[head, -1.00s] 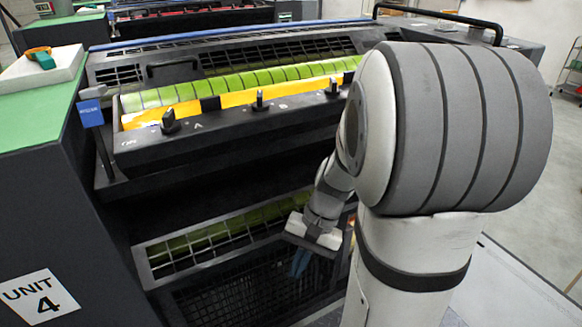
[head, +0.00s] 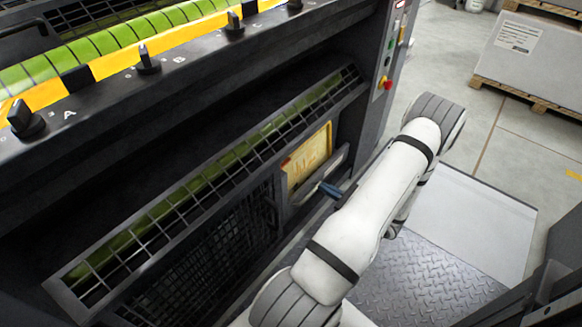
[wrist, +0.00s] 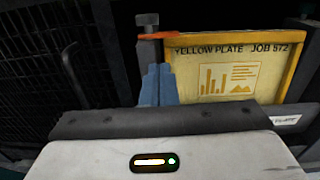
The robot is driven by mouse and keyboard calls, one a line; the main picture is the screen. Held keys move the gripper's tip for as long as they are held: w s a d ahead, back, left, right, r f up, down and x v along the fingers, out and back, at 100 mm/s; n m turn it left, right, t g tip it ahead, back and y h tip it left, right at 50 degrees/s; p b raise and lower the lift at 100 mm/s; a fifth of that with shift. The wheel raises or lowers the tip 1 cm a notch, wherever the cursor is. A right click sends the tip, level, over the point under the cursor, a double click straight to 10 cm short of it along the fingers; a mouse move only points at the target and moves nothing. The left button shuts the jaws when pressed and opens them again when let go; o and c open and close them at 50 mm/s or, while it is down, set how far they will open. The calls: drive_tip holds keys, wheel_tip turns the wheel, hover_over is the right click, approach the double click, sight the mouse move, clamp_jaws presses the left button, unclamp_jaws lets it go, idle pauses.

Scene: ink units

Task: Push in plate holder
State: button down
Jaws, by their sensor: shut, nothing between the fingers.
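A yellow plate (head: 309,157) marked "YELLOW PLATE JOB 572" stands in a yellow-edged frame in the lower side of the machine. In the wrist view this plate (wrist: 240,75) fills the upper right. My gripper (head: 328,188) is at the plate's lower right in the head view. In the wrist view my gripper's blue fingers (wrist: 157,72) are together, left of the plate. A grey upright post (wrist: 147,22) with an orange strip rises just beyond the fingertips. I cannot tell whether the fingers touch it. No part is clearly identifiable as the plate holder.
A dark mesh guard (head: 225,235) lies left of the plate, below a slanted grille (head: 215,180). A control panel with a red knob (head: 386,84) is at the machine's right end. Tread-plate floor (head: 425,280) lies in front. A loaded pallet (head: 525,55) stands far right.

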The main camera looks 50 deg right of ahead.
drive_tip(key=w+b, duration=0.4)
drive_tip(key=w, duration=0.9)
drive_tip(key=shift+w+a+f+h, duration=0.25)
drive_tip(key=shift+a+h, duration=0.05)
drive_tip(key=shift+a, duration=0.1)
drive_tip(key=shift+d, duration=0.1)
